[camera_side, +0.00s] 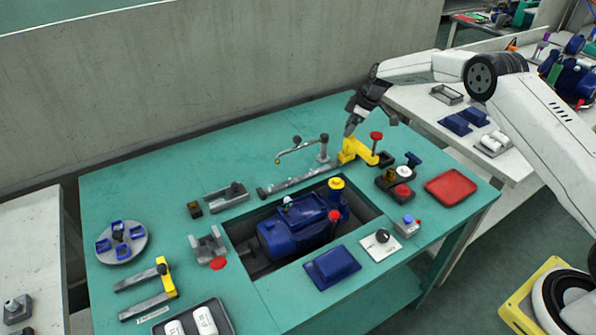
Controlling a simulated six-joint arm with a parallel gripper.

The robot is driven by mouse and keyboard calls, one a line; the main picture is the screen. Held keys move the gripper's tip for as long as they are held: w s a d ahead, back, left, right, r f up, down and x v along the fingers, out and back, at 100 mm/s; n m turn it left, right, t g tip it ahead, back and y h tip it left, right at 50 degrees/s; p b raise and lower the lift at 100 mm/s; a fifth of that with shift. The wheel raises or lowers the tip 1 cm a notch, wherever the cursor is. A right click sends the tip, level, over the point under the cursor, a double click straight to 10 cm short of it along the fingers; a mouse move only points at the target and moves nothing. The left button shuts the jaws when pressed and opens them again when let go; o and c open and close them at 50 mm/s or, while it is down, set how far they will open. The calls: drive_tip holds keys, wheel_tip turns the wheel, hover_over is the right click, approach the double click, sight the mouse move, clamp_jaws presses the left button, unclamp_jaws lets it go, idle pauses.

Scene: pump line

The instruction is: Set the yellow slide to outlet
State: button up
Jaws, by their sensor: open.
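A yellow slide block (358,151) sits at the right end of a long grey rail (297,181) near the back of the green table. A red-topped knob (376,136) stands at its right side. My gripper (350,130) points down just above and behind the yellow block, with dark fingers. Whether its fingertips touch the block cannot be told. Any outlet marking is too small to read.
A blue pump (293,233) sits in a recess in the table. A bent pipe with a post (323,148) stands left of my gripper. A block with coloured knobs (390,183) and a red tray (451,190) lie to the right. The back left of the table is clear.

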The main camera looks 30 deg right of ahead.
clamp_jaws()
idle(1.5)
